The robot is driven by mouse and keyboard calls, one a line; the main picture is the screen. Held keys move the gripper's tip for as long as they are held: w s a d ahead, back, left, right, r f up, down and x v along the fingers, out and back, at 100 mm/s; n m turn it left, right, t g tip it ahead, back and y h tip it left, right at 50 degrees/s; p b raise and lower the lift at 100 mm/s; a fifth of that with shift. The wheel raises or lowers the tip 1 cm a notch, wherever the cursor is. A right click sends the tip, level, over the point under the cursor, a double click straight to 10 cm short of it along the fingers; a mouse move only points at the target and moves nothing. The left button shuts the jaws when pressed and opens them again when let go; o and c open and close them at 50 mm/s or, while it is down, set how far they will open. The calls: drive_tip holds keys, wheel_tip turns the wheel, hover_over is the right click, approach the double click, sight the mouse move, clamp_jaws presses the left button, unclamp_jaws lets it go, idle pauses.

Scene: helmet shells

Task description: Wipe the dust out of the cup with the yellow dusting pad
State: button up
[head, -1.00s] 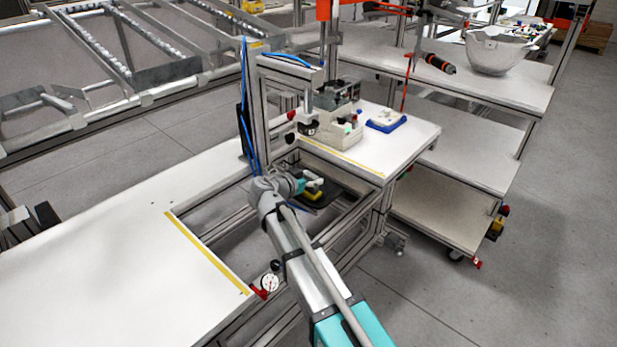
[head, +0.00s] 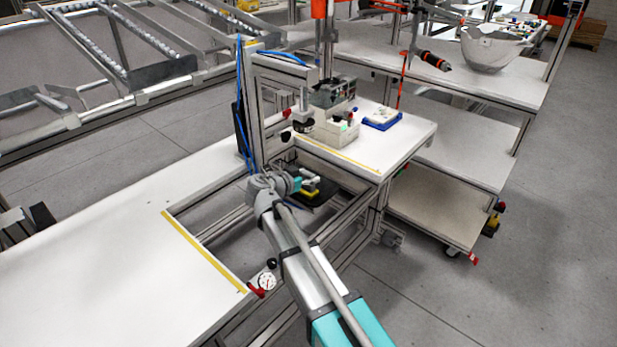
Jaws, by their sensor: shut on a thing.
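My gripper (head: 309,186) is at the far end of my arm, over the gap between the two white bench tops. A dark, flat-looking part (head: 325,186) lies around and below the pad. I cannot tell whether it is the cup or a holder for it, nor whether the pad touches it. No cup or dust can be made out clearly at this distance.
A metal frame post (head: 254,105) with blue hoses stands just behind my gripper. A dial gauge (head: 267,281) sits near my arm. The left bench top (head: 100,255) is clear.

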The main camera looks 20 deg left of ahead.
drive_tip(key=shift+w+a, duration=0.3)
drive_tip(key=shift+a, duration=0.35)
drive_tip(key=shift+w+a, duration=0.25)
drive_tip(key=shift+a, duration=0.4)
drive_tip(key=shift+s+d, duration=0.35)
drive_tip(key=shift+d, duration=0.45)
drive_tip(key=shift+s+d, duration=0.3)
drive_tip(key=shift+d, duration=0.45)
drive_tip(key=shift+a, duration=0.15)
drive_tip(key=shift+w+a, duration=0.35)
drive_tip(key=shift+a, duration=0.4)
drive_tip(key=shift+w+a, duration=0.35)
drive_tip(key=shift+a, duration=0.35)
drive_tip(key=shift+r, duration=0.15)
